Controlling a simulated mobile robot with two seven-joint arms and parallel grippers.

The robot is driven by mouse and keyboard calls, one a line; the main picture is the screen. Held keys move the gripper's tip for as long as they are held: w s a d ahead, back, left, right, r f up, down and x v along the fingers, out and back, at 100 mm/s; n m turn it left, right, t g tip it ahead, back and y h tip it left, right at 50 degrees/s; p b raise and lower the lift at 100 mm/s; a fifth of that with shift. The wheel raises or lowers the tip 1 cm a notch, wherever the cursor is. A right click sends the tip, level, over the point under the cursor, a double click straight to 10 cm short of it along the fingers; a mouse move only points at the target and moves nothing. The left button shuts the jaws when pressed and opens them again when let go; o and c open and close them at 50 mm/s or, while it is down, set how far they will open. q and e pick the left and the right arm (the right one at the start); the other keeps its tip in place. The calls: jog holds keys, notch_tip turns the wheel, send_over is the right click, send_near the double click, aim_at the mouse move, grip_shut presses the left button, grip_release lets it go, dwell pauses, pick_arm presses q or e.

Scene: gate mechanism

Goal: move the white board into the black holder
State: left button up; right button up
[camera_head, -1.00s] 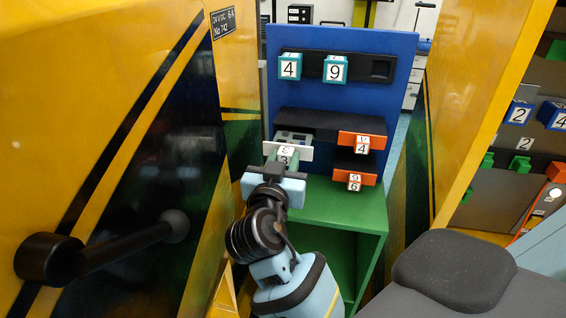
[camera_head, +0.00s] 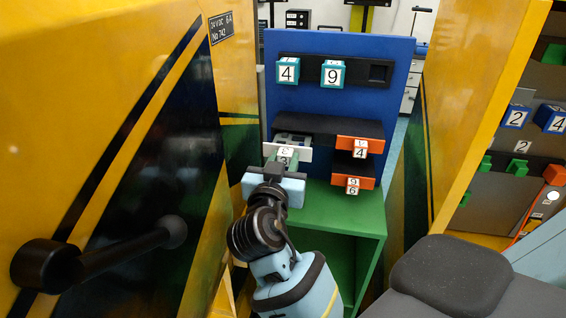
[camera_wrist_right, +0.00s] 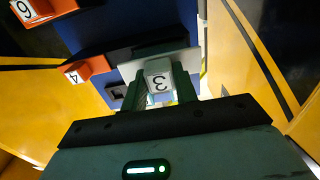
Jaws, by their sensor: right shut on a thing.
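The white board (camera_head: 270,150) has a white front plate and a cube handle marked 3. In the head view it is at the left end of the black holder (camera_head: 325,126) on the blue panel, with its grey rear part partly showing at the holder's open left bay. I cannot tell how deep it sits. My right gripper (camera_head: 282,163) is shut on the cube handle. In the right wrist view the green fingers (camera_wrist_right: 158,88) flank the cube, and the white board (camera_wrist_right: 185,58) is just beyond them. My left gripper is not in view.
Two orange-fronted boards (camera_head: 352,142) (camera_head: 343,181) sit at the holder's right. A green cabinet (camera_head: 340,222) stands below. A yellow wall (camera_head: 120,60) with a black handle (camera_head: 110,253) is close on the left.

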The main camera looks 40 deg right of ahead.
aim_at(290, 141)
jog(key=shift+x, duration=2.7)
jog(key=shift+w+d+r, duration=0.1)
jog(key=shift+w+d, duration=0.3)
jog(key=shift+d, duration=0.1)
dwell(0.4)
jog(key=o, duration=1.1)
